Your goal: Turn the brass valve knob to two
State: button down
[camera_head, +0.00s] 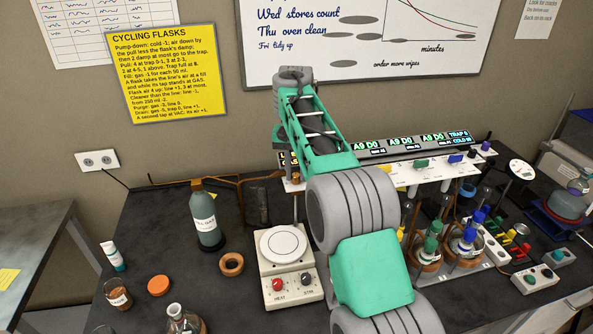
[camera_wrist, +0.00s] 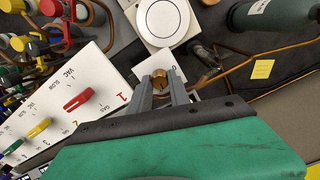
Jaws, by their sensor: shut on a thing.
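A printed 0 shows on the white plate just beyond the knob. Other marks around the knob are hidden or too small to read, and I cannot tell which number it points to. In the head view a small brass-coloured part (camera_head: 295,179) shows at the panel's left end, and my arm hides most of the area beside it.
The white panel (camera_wrist: 85,75) carries a red tap (camera_wrist: 78,100) and a yellow tap (camera_wrist: 40,128) near the knob. A stirrer hotplate (camera_head: 285,247) and a gas bottle (camera_head: 207,220) stand to the left. Glassware (camera_head: 465,240) stands below the panel. The bench's left front holds small items.

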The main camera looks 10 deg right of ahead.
aim_at(296, 174)
jog(key=m, duration=0.4)
dwell(0.5)
jog(key=c, duration=1.5)
grip_release()
notch_tip(296, 174, up, 7)
jog(key=p, duration=0.6)
jog(key=shift+f, duration=0.15)
jog(key=shift+f+b, duration=0.3)
jog(key=shift+b, duration=0.3)
jog(key=shift+r, duration=0.8)
